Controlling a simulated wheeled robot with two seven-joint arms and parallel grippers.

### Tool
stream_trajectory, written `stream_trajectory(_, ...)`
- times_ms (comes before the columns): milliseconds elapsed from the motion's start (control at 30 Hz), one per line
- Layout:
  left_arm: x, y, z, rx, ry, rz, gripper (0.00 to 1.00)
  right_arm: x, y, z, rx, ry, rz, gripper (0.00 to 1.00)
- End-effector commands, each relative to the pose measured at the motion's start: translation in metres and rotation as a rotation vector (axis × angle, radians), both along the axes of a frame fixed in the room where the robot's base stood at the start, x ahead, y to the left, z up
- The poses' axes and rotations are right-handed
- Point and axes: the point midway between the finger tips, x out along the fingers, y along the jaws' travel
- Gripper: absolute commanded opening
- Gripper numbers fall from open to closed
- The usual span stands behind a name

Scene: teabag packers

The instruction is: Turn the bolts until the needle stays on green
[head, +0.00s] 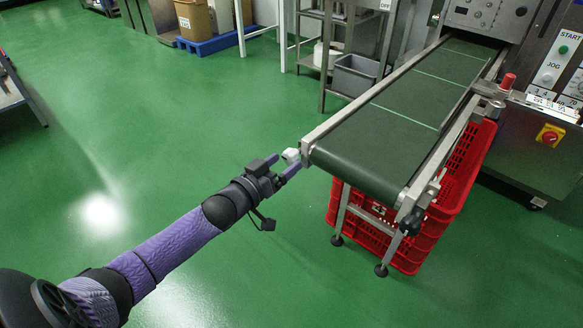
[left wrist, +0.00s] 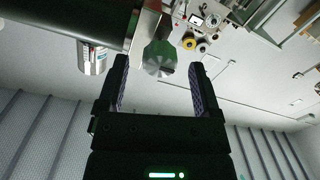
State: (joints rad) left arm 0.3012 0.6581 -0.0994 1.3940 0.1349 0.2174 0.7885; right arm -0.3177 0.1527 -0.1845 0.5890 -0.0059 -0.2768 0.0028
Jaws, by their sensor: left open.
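The conveyor has a dark green belt (head: 375,150) on a metal frame. A pale bolt (head: 291,155) sticks out at the left corner of its near end. My left gripper (head: 282,166) is at this bolt, open. In the left wrist view, a faceted metal bolt head (left wrist: 159,60) lies between the tips of the open fingers (left wrist: 158,66), with a gap to each side. How deep it sits between them is unclear. A dark fitting (head: 411,220) is at the right corner of the near end. No needle or gauge can be made out. My right gripper is out of view.
Stacked red crates (head: 452,190) stand under the belt, beside its metal legs. A machine cabinet (head: 545,110) with buttons and a red-and-yellow switch (head: 550,135) is at right. A grey bin (head: 355,75) stands behind the belt.

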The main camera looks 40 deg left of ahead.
Motion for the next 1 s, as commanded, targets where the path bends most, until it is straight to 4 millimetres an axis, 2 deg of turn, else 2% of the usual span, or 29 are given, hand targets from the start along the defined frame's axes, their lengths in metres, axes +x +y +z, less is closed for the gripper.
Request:
stream_trajectory(33, 0.006, 0.0, -0.005, 0.001, 0.002, -0.001, 0.84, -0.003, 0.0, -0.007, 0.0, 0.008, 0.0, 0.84)
stream_trajectory(133, 0.015, -0.001, -0.003, 0.001, 0.002, 0.0, 0.84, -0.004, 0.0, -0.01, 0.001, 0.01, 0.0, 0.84)
stream_trajectory(433, 0.018, -0.001, 0.0, 0.001, 0.001, 0.001, 0.81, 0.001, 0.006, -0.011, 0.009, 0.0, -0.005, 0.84)
stream_trajectory(800, 0.017, -0.001, 0.0, 0.001, 0.002, 0.0, 0.03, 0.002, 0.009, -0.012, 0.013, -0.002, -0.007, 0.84)
stream_trajectory(833, 0.017, -0.001, 0.0, 0.001, 0.002, 0.0, 0.0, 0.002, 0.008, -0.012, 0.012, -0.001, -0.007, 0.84)
stream_trajectory(1000, 0.017, -0.001, 0.0, 0.005, 0.002, 0.0, 0.0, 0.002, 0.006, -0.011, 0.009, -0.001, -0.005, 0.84)
